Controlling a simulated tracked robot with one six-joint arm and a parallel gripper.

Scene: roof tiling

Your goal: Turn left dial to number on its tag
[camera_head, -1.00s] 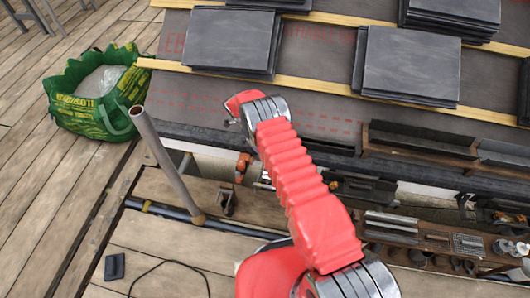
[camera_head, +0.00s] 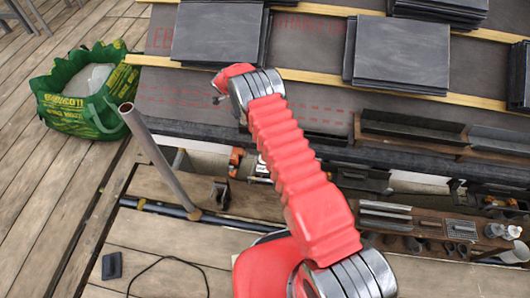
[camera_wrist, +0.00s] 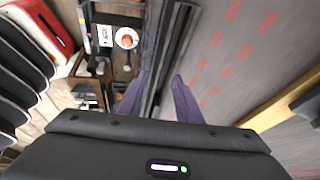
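In the wrist view, a round white dial face with an orange-brown knob (camera_wrist: 126,39) sits at the upper left, beside a white tag (camera_wrist: 105,36) whose writing is too small to read. In the head view, an orange part (camera_head: 236,158) and a white, dark-lettered plate (camera_head: 262,166) show left of my arm, below the roof edge; I cannot tell which dial they belong to. My gripper (camera_wrist: 159,78) is open and empty, its two purple fingers apart over the roof's dark edge, away from the dial. In the head view my wrist hides the fingers.
Stacks of slate tiles (camera_head: 402,54) lie on the battened roof. A grey upright pole (camera_head: 160,160) stands left of my arm, near a green bag (camera_head: 85,105). A tool shelf (camera_head: 430,225) runs along the right. A black cable lies on the deck.

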